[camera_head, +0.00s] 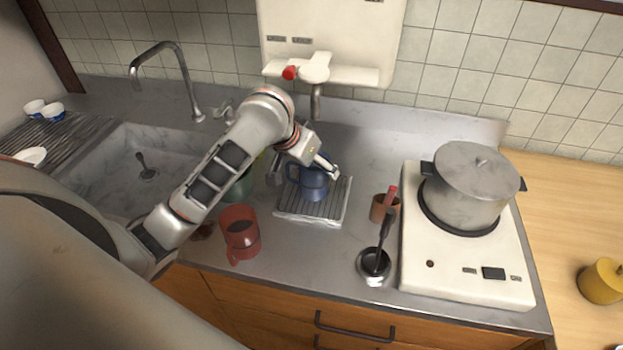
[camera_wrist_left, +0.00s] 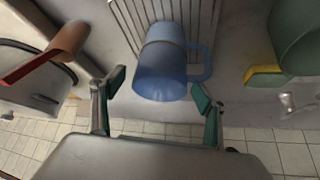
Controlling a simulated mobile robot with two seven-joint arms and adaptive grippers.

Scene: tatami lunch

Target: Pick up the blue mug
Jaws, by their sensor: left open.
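The blue mug (camera_head: 314,184) stands on a small ribbed drain tray (camera_head: 325,212) right of the sink. My left gripper (camera_head: 304,170) is open at the mug from behind, with one finger on each side of it. In the left wrist view the mug (camera_wrist_left: 160,75) sits between the two spread fingers (camera_wrist_left: 158,92), its handle towards the right finger. I cannot tell whether either finger touches it. The arm hides part of the area behind the mug. My right gripper is not in view.
A red translucent mug (camera_head: 240,232) stands left of the tray, and a green vessel (camera_head: 238,188) is partly behind my arm. A large lidded pot (camera_head: 465,190) sits on the stove (camera_head: 465,275).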

